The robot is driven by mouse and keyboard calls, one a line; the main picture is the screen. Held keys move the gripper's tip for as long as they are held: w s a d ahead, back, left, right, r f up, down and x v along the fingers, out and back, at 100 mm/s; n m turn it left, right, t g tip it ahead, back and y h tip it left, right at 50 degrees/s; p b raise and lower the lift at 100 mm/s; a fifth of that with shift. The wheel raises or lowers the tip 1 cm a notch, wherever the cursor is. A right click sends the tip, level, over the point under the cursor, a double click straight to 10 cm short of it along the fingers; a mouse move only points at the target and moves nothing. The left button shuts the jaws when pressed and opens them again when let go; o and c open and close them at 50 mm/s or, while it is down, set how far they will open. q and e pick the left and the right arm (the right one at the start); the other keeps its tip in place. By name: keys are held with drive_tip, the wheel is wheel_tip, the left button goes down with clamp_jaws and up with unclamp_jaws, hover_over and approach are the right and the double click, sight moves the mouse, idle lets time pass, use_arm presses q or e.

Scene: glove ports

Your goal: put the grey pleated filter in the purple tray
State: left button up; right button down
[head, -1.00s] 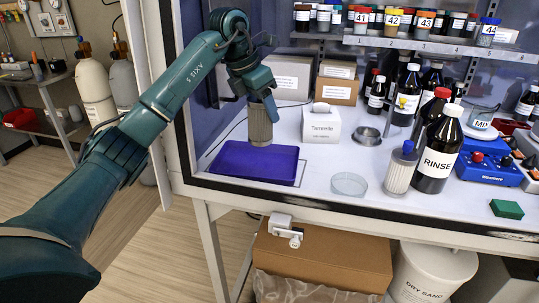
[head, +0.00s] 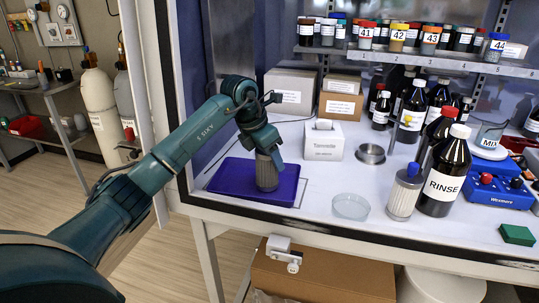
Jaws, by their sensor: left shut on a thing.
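The grey pleated filter (head: 266,173) is upright in my left gripper (head: 265,152). The gripper is shut on its upper part from above. The filter's lower end is over the middle of the purple tray (head: 225,177) and appears to be at the tray's floor; I cannot tell whether it touches. The tray lies flat at the left front of the white work surface. The gripper and wrist hide the filter's top. My right gripper is not in view.
A tissue box (head: 323,141) and cardboard boxes (head: 340,104) stand behind the tray. A glass dish (head: 350,206), a white filter with a blue cap (head: 404,192) and the RINSE bottle (head: 443,175) stand to the right. A frame edge (head: 330,232) runs along the front.

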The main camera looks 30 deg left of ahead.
use_arm(q)
drive_tip(key=shift+f, duration=0.15)
drive_tip(key=o, duration=1)
drive_tip(key=shift+o, duration=0.2)
drive_tip(key=shift+r, duration=0.25)
drive_tip(key=v, duration=1.1)
drive_tip(key=shift+s+r+b, duration=0.2)
drive_tip(key=shift+r+b, duration=0.15)
drive_tip(key=shift+s, duration=0.1)
